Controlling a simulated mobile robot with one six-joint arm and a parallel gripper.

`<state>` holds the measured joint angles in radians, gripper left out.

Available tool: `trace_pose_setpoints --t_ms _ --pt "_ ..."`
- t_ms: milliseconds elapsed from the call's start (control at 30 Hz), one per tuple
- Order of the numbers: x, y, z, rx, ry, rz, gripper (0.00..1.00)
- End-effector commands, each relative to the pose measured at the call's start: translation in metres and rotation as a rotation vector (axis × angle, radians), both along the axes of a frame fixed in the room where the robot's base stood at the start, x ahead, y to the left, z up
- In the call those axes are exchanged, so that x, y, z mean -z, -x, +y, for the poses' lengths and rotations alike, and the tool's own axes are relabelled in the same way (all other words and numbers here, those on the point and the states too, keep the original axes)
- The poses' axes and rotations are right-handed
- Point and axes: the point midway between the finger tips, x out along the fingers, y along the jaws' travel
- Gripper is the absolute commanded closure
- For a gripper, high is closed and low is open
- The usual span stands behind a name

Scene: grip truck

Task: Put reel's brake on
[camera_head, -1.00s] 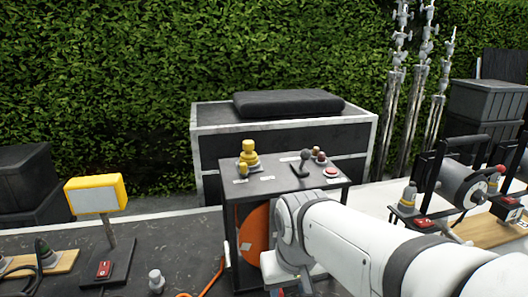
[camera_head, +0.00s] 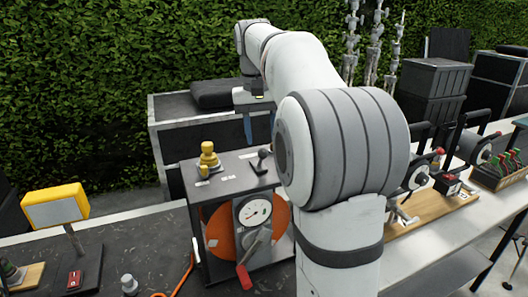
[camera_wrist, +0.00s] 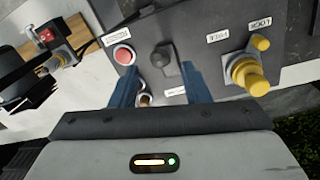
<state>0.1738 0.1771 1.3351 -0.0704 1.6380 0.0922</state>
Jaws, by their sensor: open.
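The reel is an orange drum (camera_head: 216,235) in a dark stand with a grey top panel (camera_head: 180,172). On the panel stand a stepped yellow knob (camera_head: 208,156) and a small yellow knob (camera_head: 203,171). In the wrist view labels reading FREE and LOCK lie beside the yellow knobs (camera_wrist: 245,75). A black lever (camera_wrist: 165,62), a red button (camera_wrist: 124,55) and a small dark knob (camera_wrist: 145,100) are there too. My gripper (camera_wrist: 160,90) is open and empty above the panel, the black lever showing between its blue fingers. My arm hides the panel's right side in the head view.
A dial gauge (camera_head: 254,212) and a red-handled crank (camera_head: 245,275) are on the stand's front. A yellow lamp (camera_head: 55,206) stands at left, a wooden board with other gear (camera_head: 430,208) at right. A large dark case (camera_head: 165,140) stands behind.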

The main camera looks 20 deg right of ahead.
Motion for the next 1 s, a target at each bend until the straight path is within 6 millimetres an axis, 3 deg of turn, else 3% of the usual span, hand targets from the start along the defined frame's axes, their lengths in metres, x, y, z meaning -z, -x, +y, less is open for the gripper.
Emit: trace_pose_setpoints --t_ms 200,400,733,1000 --pt "0.038 0.002 -0.002 0.0 -0.001 0.003 0.58" --pt "0.058 0.002 -0.004 0.0 0.0 0.0 0.58" --pt "0.062 0.002 -0.004 0.0 0.001 -0.002 0.58" --pt "0.062 0.002 -0.004 0.0 0.001 -0.002 0.8"
